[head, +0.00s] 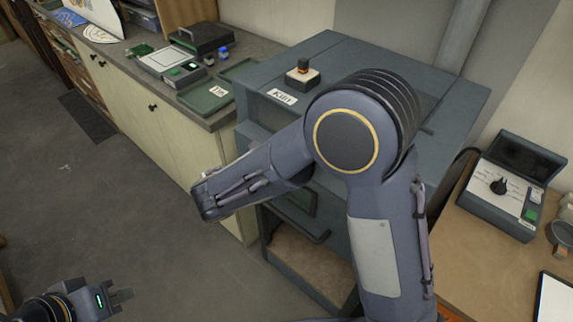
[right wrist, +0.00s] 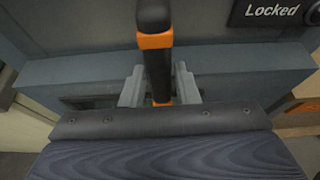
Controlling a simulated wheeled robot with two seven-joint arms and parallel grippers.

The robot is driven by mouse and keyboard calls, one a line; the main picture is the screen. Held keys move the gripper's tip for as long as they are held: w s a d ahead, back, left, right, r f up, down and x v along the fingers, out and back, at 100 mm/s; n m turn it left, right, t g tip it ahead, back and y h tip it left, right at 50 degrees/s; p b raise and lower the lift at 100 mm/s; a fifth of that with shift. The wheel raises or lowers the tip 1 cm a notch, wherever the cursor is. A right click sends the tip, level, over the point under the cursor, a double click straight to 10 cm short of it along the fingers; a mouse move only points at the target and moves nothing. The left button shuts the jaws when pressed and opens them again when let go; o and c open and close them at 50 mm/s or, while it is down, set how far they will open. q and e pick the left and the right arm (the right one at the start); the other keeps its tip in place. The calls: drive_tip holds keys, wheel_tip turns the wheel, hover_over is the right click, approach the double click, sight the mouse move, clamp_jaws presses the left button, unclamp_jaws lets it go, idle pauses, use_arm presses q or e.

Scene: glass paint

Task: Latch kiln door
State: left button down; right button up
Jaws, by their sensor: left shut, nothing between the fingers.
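The grey-blue kiln (head: 440,75), with a "Kiln" label (head: 282,97), stands in the middle of the head view. My right arm hides much of its front, and a dark bar handle (head: 300,222) shows low on it. In the right wrist view, a black and orange latch handle (right wrist: 157,65) stands upright in front of the kiln. My right gripper (right wrist: 160,90) has one finger on each side of its lower part, with small gaps showing; the head view hides this gripper. My left gripper (head: 124,296) is shut and empty at the bottom left, far from the kiln.
A "Locked" label (right wrist: 272,12) shows at the upper right of the wrist view. A small block (head: 302,74) sits on the kiln top. Green trays (head: 205,97) lie on the left counter. A control box (head: 505,190) stands on the right table.

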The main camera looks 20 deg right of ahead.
drive_tip(key=shift+o, duration=1.4)
drive_tip(key=shift+a, duration=0.1)
drive_tip(key=b+v, duration=0.1)
drive_tip(key=v, duration=0.6)
drive_tip(key=shift+s+a+r+b, duration=0.15)
drive_tip(key=shift+s+a+b, duration=0.1)
drive_tip(key=shift+b, duration=0.15)
